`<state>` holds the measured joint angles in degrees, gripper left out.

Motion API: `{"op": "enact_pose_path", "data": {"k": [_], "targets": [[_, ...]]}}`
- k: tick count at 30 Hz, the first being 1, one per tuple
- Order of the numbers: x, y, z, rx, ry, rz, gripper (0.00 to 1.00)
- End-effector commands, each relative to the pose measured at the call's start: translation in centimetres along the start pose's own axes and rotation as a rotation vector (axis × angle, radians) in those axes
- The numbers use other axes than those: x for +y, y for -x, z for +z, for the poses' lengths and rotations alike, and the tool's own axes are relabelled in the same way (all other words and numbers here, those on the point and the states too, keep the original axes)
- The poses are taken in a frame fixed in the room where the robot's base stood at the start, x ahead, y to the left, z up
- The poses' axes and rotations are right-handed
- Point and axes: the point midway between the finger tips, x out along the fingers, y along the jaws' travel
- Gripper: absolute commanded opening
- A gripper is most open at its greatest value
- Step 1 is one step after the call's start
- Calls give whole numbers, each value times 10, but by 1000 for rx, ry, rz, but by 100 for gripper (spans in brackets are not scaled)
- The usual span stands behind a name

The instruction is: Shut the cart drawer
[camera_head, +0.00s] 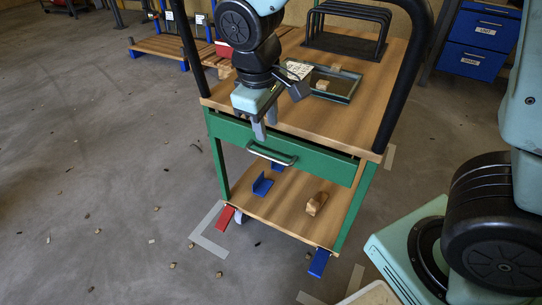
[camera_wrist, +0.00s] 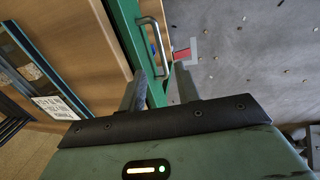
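The cart drawer has a green front (camera_head: 312,163) and a silver bar handle (camera_head: 272,154). A narrow dark gap shows behind the front's top edge at the right, so the drawer seems slightly out. My gripper (camera_head: 265,126) points down at the front edge of the cart top, just above the handle. In the wrist view its fingers (camera_wrist: 160,88) are apart with nothing held. The green front (camera_wrist: 130,42) and the handle (camera_wrist: 156,47) run just beyond the fingertips. I cannot tell whether a finger touches the front. The drawer's inside is hidden.
The wooden cart top (camera_head: 325,122) carries a dark-framed tray (camera_head: 338,84) and a black wire rack (camera_head: 347,28). The lower shelf (camera_head: 285,205) holds a blue bracket (camera_head: 262,186) and a wooden block (camera_head: 316,203). Floor in front and left is mostly free, with small scraps.

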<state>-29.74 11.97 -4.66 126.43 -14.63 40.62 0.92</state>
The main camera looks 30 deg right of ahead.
Motion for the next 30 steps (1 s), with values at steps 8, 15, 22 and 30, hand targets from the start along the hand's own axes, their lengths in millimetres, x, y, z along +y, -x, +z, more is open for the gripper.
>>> {"op": "enact_pose_path", "data": {"k": [8, 15, 22, 30], "targets": [[-1, -62, 1, -5, 0, 0, 33], [0, -90, 1, -2, 0, 0, 33], [0, -95, 0, -1, 1, 0, 33], [0, -95, 0, -1, 1, 0, 5]]}}
